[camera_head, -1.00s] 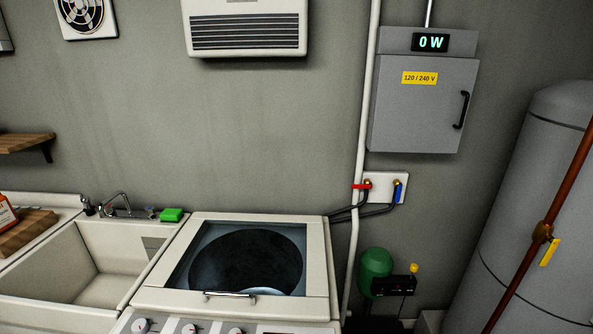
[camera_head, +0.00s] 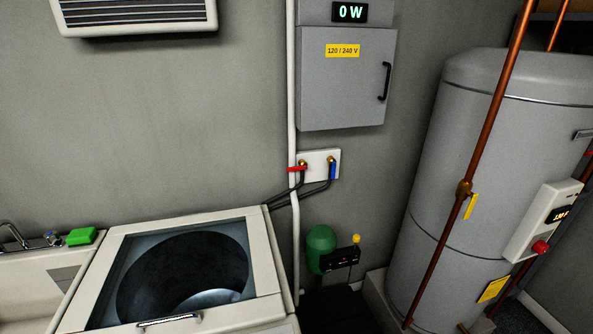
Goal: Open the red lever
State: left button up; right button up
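The red lever (camera_head: 296,169) sits on the left valve of a small white wall plate (camera_head: 320,157), above and behind the right side of the washer. It points sideways to the left, across the white vertical pipe. A blue lever (camera_head: 333,171) on the right valve of the same plate hangs straight down. Dark hoses run from both valves down toward the washer. Neither of my grippers is in view.
The top-loading washer (camera_head: 262,268) stands below left of the plate, beside a sink with a green sponge (camera_head: 81,236). A grey electrical box (camera_head: 342,80) hangs above. A green tank (camera_head: 321,243) is below; a large grey water heater (camera_head: 455,200) with copper pipes stands right.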

aim_at(305, 167)
jog(key=l, duration=1.2)
jog(key=i+l, duration=0.95)
jog(key=i+j+u, duration=0.05)
